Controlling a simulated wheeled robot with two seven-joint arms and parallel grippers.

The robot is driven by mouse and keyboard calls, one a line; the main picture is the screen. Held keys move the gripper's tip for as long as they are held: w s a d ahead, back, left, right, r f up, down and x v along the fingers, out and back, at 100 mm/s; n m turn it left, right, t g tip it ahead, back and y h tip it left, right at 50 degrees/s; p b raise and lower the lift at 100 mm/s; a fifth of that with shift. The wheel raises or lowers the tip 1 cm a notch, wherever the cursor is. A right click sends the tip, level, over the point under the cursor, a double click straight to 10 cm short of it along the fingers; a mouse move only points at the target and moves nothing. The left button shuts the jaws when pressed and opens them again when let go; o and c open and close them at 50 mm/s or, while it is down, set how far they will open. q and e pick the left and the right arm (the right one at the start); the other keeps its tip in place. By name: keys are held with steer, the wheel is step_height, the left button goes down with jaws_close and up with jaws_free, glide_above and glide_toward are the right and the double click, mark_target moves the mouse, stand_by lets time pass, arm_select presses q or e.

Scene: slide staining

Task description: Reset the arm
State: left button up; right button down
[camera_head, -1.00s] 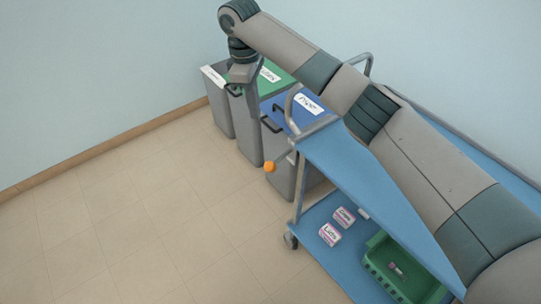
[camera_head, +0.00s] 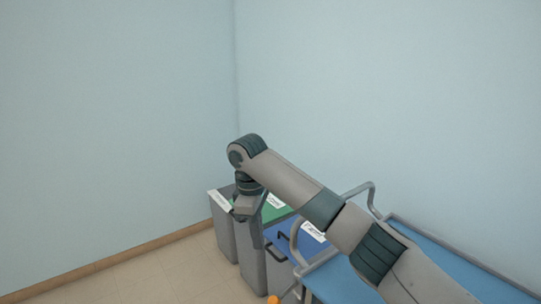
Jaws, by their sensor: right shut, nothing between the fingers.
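My right arm (camera_head: 292,180) reaches in from the lower right over the cart toward the bins. Its right gripper (camera_head: 256,238) points down in front of the grey and green-lidded bins. It is shut and nothing shows in it. The fingertips are small and dark against the bins, so their exact distance from them is hard to tell. My left gripper is not in view.
A bin with a pale label (camera_head: 219,200), a green-lidded bin (camera_head: 274,213) and a blue-lidded bin (camera_head: 290,243) stand near the wall corner. A blue cart (camera_head: 335,280) with grey rails is at lower right. An orange ball (camera_head: 274,299) shows at the bottom edge. Floor at left is clear.

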steer(key=s+d+f+m+y, duration=0.1)
steer(key=s+f+m+y, duration=0.1)
steer(key=s+f, duration=0.85)
steer(key=s+f+m+y, duration=0.25)
steer(key=s+f, duration=0.45)
steer(key=f, duration=0.6)
steer(key=s+d+f+m+t+h, duration=0.2)
steer(key=s+d+m, duration=0.2)
steer(key=s+d, duration=0.85)
steer(key=s+d+f+m+t+h, duration=0.25)
steer(key=s+d+m, duration=0.25)
steer(key=s+d, duration=0.75)
steer(key=w+a+f+t+y, duration=0.1)
steer(key=w+a+f, duration=0.15)
steer(key=f, duration=0.75)
steer(key=w+a+f+y, duration=0.1)
steer(key=w+f, duration=0.3)
steer(key=f, duration=0.6)
steer(key=s+a+f+t, duration=0.1)
steer(key=f, duration=0.6)
steer(key=s+a+f+t, duration=0.1)
steer(key=s+f, duration=0.1)
steer(key=f, duration=0.5)
steer(key=shift+s+a+f+n+y, duration=0.15)
steer(key=shift+a+f+n+y, duration=0.1)
steer(key=shift+n+y, duration=0.15)
